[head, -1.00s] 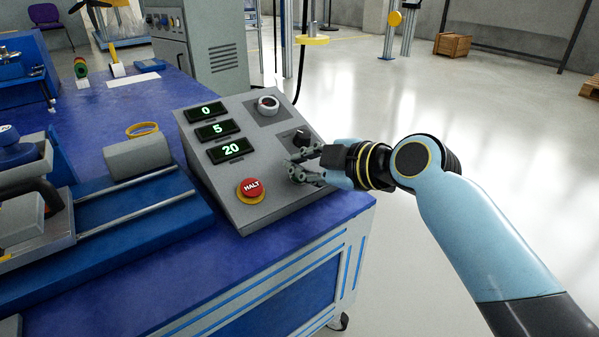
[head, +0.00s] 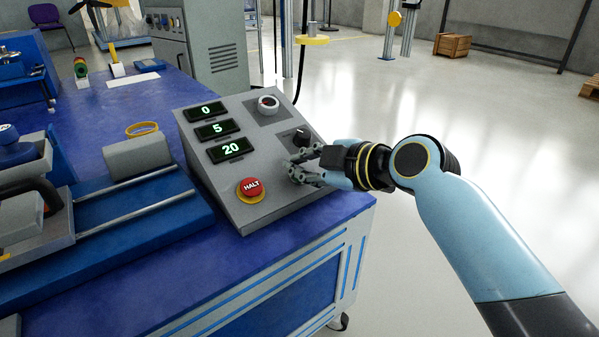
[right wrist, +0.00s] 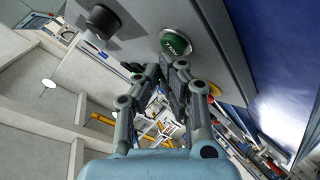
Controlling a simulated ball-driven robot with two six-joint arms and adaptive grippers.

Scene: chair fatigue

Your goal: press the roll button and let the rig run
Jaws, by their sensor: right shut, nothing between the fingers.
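The grey control panel (head: 275,205) stands on the blue bench, with displays reading 0 (head: 206,112), 5 (head: 214,130) and 20 (head: 231,149). A red HALT button (head: 250,188) sits on a yellow ring at its front. The green button (right wrist: 176,41), its lettering hard to read, shows in the right wrist view just past my fingertips; in the head view my gripper hides it. My right gripper (head: 296,171) is shut and empty, just over the panel's right side. In the wrist view its fingertips (right wrist: 166,72) appear apart from the button. My left gripper is not in view.
A black knob (head: 302,136) is close behind my fingers and also shows in the right wrist view (right wrist: 102,21). A round dial (head: 268,105) is at the panel's top. A rig with rails (head: 140,178) stands left of the panel. The floor to the right is open.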

